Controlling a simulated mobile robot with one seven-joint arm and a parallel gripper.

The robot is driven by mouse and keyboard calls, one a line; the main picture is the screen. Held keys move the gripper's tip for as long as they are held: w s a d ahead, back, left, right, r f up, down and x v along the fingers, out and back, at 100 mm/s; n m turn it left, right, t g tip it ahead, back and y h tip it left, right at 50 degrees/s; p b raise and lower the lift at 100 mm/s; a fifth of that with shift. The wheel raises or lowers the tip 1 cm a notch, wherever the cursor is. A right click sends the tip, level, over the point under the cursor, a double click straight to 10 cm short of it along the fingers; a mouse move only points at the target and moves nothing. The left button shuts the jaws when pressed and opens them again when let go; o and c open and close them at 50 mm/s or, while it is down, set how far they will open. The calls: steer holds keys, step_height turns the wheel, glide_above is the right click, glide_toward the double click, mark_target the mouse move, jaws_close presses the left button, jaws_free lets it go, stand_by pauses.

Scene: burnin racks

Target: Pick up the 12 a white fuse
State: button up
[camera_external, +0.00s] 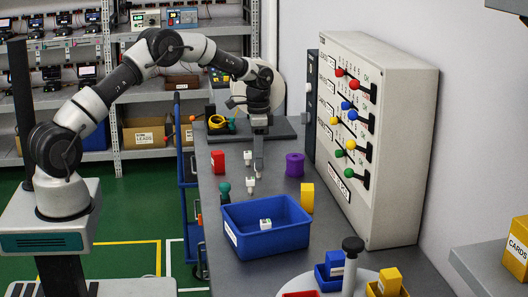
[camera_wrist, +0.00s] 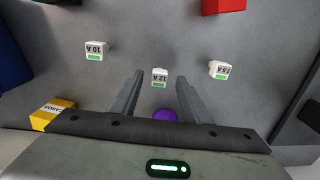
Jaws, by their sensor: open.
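The 12 A white fuse (camera_wrist: 159,78), with a green patch, stands on the grey bench in the middle of the wrist view. My gripper (camera_wrist: 159,86) is open and empty, its two dark fingers to either side of the fuse in that view. How far the tips are above it I cannot tell. In the external view my gripper (camera_external: 259,170) points down low over the bench, and the 12 A fuse seems hidden by it. A 10 A white fuse (camera_wrist: 95,51) stands to the left, and another white fuse (camera_wrist: 219,70), seemingly 7.5 A, to the right.
A purple cylinder (camera_external: 294,165) stands right of my gripper, a red block (camera_external: 218,162) left. A blue bin (camera_external: 285,243) holding a white block, a yellow box (camera_external: 307,198) and a green-topped item (camera_external: 224,192) are nearer. A tall switch panel (camera_external: 390,150) bounds the right side.

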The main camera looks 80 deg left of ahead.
step_height(320, 180, down, 3)
steer(key=shift+f, duration=0.15)
jaws_close()
